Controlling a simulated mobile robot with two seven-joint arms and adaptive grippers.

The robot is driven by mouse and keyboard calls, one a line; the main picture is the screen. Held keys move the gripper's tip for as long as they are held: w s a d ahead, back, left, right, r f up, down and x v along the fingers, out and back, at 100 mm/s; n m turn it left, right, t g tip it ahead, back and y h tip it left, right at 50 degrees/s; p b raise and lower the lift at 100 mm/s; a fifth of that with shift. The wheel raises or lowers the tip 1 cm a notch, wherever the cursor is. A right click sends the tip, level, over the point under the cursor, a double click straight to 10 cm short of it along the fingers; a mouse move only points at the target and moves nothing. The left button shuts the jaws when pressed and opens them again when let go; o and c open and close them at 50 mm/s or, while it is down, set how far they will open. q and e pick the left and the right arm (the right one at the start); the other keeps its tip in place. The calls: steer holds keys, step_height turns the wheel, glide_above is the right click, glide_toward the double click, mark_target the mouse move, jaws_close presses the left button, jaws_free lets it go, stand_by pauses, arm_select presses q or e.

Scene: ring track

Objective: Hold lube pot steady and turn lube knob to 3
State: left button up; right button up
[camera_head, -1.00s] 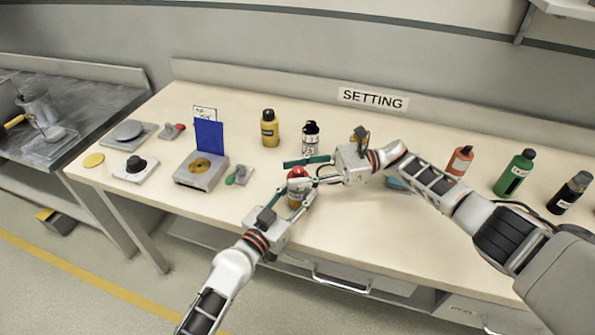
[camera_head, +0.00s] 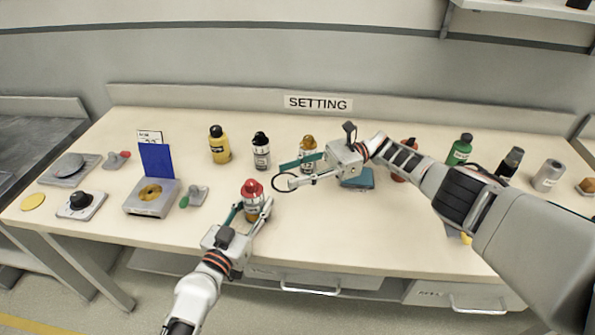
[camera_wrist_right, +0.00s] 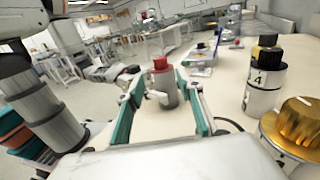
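A pot with a red knob on top (camera_head: 252,190) stands near the table's front edge; its label is too small to read. My left gripper (camera_head: 250,211) has a finger on each side of its body and appears to grip it. My right gripper (camera_head: 284,172) is open and empty, to the right of the red knob and apart from it. In the right wrist view, the red-knobbed pot (camera_wrist_right: 161,80) shows ahead between the open fingers (camera_wrist_right: 160,100).
A gold-knobbed pot (camera_head: 308,143), a black-topped pot (camera_head: 261,150) and a yellow bottle (camera_head: 219,146) stand behind. A grey box with a raised blue lid (camera_head: 155,160) is at left. My right arm covers part of the right side, near a green bottle (camera_head: 459,150).

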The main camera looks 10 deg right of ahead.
steer(key=shift+w+d, duration=0.1)
steer(key=shift+d, duration=0.35)
steer(key=s+a+r+m, duration=0.1)
steer(key=a+m, duration=0.2)
steer(key=s+a+r+m, duration=0.1)
steer(key=a+m, duration=0.1)
steer(key=a, duration=0.1)
steer(key=s+a+r+m+y, duration=0.1)
steer(key=a+r+m, duration=0.1)
steer(key=a+m, duration=0.1)
steer(key=shift+a+m+t, duration=0.3)
steer(key=shift+a+t, duration=0.1)
steer(key=shift+a, duration=0.2)
steer(key=s+a+r+m+t+y, duration=0.2)
steer(key=a+r+m+t+y, duration=0.2)
steer(key=a+m+t, duration=0.45)
steer(key=m+t+h, duration=1)
steer(key=m+h, duration=0.4)
steer(key=m, duration=1.9)
glide_toward(254, 187)
steer(key=x, duration=1.1)
steer(key=shift+w+a+f, duration=0.1)
steer(key=shift+w, duration=0.1)
